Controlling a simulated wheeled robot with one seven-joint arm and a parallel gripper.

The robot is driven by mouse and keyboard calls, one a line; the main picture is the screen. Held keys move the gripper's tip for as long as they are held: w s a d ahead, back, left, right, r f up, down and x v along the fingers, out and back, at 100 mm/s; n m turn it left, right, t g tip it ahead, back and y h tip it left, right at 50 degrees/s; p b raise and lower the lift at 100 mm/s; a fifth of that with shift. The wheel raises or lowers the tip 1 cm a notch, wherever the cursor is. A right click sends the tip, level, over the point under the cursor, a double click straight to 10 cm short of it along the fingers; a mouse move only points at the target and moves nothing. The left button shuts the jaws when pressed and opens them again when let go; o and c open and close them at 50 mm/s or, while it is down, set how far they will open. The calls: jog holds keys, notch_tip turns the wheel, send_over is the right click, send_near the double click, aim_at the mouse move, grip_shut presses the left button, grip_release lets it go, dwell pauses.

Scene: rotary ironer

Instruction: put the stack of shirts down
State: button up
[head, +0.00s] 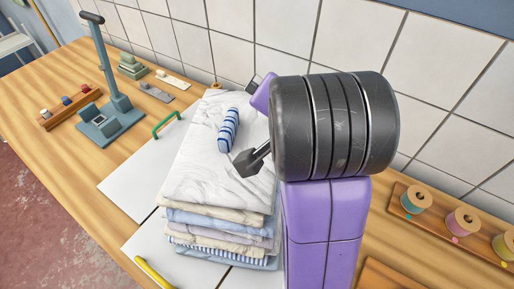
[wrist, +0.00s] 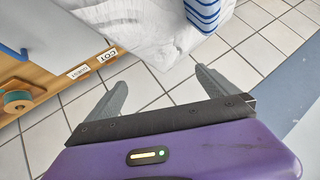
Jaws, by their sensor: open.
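The stack of folded shirts (head: 215,215) sits on pale boards (head: 140,184) on the wooden bench, with white, cream, blue and striped layers. A blue-and-white striped piece (head: 228,130) lies on its crumpled white top. My gripper (head: 250,122) is mostly behind my black arm joint, at the right side of the stack's top. In the wrist view, my gripper (wrist: 162,88) has its fingers wide apart with nothing between them. The white cloth of the stack (wrist: 135,30) lies ahead of the fingertips; I cannot tell whether they touch it.
A grey-blue stand (head: 112,118) and a spool rack (head: 52,120) are at the left. Thread spools (head: 462,220) stand in a wooden holder at the right. A green handle (head: 165,124) and yellow handle (head: 150,272) flank the stack. The tiled wall (head: 300,30) is close behind.

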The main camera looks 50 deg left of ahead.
jog(key=w+f+m+g, duration=0.1)
jog(key=w+m+g, duration=0.1)
jog(key=m+g+y, duration=0.2)
jog(key=m+g, duration=0.9)
jog(key=g, duration=0.2)
send_near(233, 123)
jog(key=x, duration=0.3)
jog(key=shift+a, duration=0.25)
jog(key=shift+s+a+f, duration=0.15)
jog(key=shift+s+a, duration=0.05)
jog(key=shift+f+p+x, duration=0.15)
jog(key=shift+p+x, duration=0.1)
jog(key=shift+x, duration=1.55)
jog(key=shift+f+p+x, duration=0.1)
jog(key=shift+p+x, duration=0.15)
jog(key=shift+x, duration=1.55)
jog(key=shift+d, duration=0.15)
jog(key=c, duration=1.9)
jog(key=shift+r, duration=0.15)
grip_shut()
